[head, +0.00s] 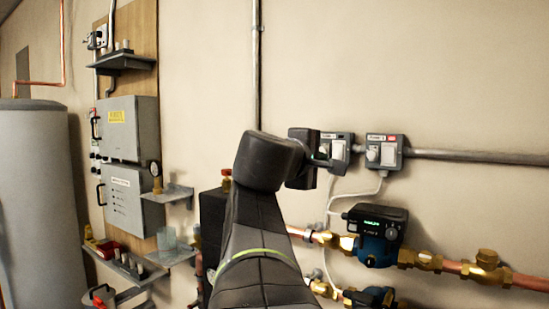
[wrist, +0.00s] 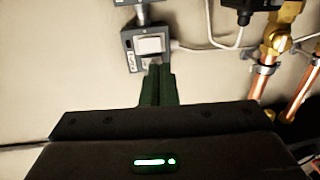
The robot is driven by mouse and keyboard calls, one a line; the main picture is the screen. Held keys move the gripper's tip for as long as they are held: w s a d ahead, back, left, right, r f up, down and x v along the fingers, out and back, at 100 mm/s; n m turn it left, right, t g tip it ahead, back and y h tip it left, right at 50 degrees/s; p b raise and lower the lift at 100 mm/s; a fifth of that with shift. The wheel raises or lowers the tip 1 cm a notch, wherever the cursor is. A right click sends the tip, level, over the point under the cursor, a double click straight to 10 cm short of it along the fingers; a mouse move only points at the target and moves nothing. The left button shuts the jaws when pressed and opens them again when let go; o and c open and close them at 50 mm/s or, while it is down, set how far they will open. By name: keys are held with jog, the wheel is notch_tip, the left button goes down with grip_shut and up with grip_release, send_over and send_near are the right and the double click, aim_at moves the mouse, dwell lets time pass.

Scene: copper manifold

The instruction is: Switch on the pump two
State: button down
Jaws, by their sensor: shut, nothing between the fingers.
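Two grey switch boxes are on the wall in the head view. The left switch box (head: 338,148) is partly hidden behind my gripper (head: 322,159). The right switch box (head: 386,153) has a pale rocker and a red mark at its top. I cannot read their labels for certain. In the wrist view the nearer switch box (wrist: 129,57) has a white rocker (wrist: 151,45). My gripper (wrist: 158,68) is shut and empty, its fingertips at this box's near edge. I cannot tell whether they touch it. The other box (wrist: 128,3) is partly cut off at the top.
A pump (head: 376,230) with a lit green display sits on copper and brass pipework below the boxes. A second pump (head: 372,298) is lower down. A conduit (head: 470,157) runs right along the wall. Grey cabinets (head: 128,128) and shelves stand at the left.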

aim_at(342, 159)
jog(key=p+x, duration=0.1)
jog(key=x, duration=0.9)
jog(key=shift+w, duration=0.2)
jog(key=shift+d+f, duration=0.1)
jog(key=shift+d, duration=0.1)
jog(key=shift+w, duration=0.1)
jog(key=shift+f+b, duration=0.15)
jog(key=shift+b, duration=0.2)
